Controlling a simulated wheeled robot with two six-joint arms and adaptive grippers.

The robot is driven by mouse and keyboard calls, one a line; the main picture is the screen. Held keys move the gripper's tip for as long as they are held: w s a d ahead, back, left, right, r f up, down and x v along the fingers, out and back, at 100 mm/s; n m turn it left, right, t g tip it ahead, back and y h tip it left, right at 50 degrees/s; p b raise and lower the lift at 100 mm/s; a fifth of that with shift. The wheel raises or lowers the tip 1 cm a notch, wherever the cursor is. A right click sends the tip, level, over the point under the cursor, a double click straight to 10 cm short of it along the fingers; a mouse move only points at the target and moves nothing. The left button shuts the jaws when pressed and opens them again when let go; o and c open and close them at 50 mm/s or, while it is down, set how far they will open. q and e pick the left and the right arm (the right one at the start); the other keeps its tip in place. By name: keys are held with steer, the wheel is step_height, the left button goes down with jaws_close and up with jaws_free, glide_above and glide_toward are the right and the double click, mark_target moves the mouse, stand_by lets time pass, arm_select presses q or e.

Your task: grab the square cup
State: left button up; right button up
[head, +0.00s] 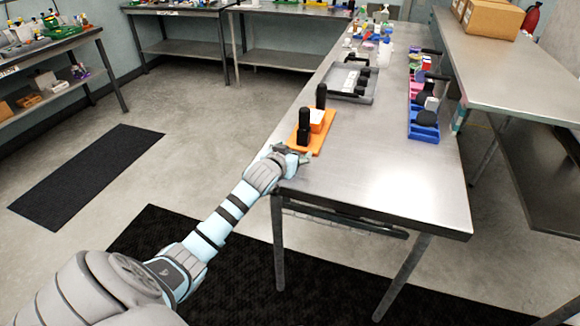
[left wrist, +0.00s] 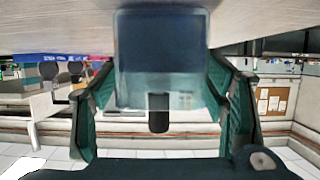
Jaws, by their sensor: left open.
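My left gripper (head: 291,156) is at the near left corner of the long metal table, just in front of the orange tray (head: 313,146). In the left wrist view, which appears upside down, its two green fingers (left wrist: 162,95) are spread apart. A see-through, bluish square-sided vessel, which looks like the square cup (left wrist: 160,55), stands between them against the tabletop. I see a gap beside it on at least the lower part of each finger; contact at the tips cannot be told. My right gripper is not in view.
Two black bottles (head: 304,127) and an orange-and-white box (head: 317,117) stand on the orange tray. A grey tray (head: 352,82) with black items lies farther back, and a blue bin (head: 424,127) stands at the right. The table's near right part is clear.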

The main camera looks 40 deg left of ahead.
arm_select(q)
steer(key=shift+x, duration=0.85)
steer(key=shift+s, duration=0.2)
steer(key=c, duration=1.3)
steer(key=shift+o, duration=0.2)
